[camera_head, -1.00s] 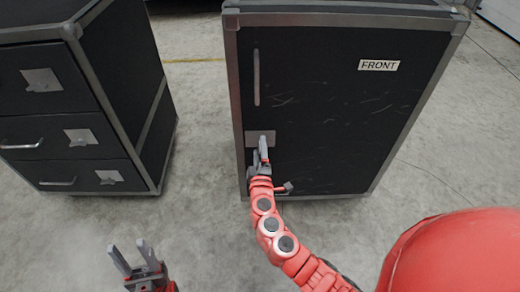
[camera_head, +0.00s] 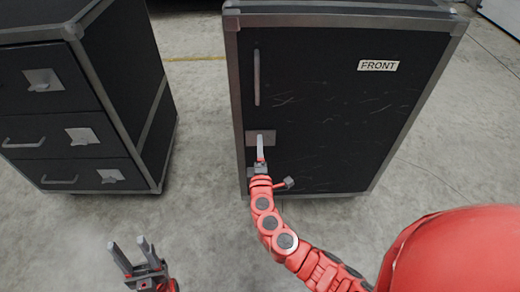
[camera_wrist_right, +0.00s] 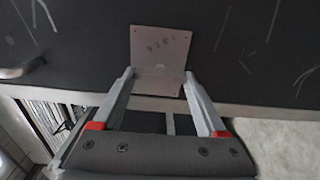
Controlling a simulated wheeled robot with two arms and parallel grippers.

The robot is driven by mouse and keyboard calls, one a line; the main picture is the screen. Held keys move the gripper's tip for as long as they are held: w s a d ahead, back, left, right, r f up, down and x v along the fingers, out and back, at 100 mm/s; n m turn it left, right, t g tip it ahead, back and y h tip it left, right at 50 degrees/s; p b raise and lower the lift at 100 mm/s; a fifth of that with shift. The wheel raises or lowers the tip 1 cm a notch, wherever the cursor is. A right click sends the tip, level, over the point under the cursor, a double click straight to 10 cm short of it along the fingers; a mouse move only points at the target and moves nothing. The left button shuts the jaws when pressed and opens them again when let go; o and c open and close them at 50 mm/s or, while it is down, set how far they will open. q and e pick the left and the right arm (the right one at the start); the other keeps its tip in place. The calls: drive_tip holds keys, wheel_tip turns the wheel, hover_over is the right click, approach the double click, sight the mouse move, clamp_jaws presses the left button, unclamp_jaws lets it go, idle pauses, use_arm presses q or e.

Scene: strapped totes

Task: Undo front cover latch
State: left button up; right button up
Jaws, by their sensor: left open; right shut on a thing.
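The black case marked FRONT (camera_head: 340,110) stands upright. Its front latch has a grey metal plate (camera_head: 251,138) low on the left side of the cover. My right gripper (camera_head: 260,146) is at this plate, its fingers hiding part of it. In the right wrist view, the plate (camera_wrist_right: 161,45) lies just beyond the fingertips, and my right gripper (camera_wrist_right: 159,76) is shut on the latch's handle part, which is hard to make out between the fingers. My left gripper (camera_head: 130,253) is open and empty, low at the left above the floor.
A black drawer case (camera_head: 85,110) with several latches and handles stands to the left. A vertical handle (camera_head: 257,77) is on the front cover above the latch. The concrete floor (camera_head: 205,215) between the cases and in front is clear.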

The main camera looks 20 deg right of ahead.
drive_tip(key=o, duration=1.3)
drive_tip(key=v, duration=1.7)
drive_tip(key=shift+s, duration=0.2)
drive_tip(key=shift+a, duration=0.1)
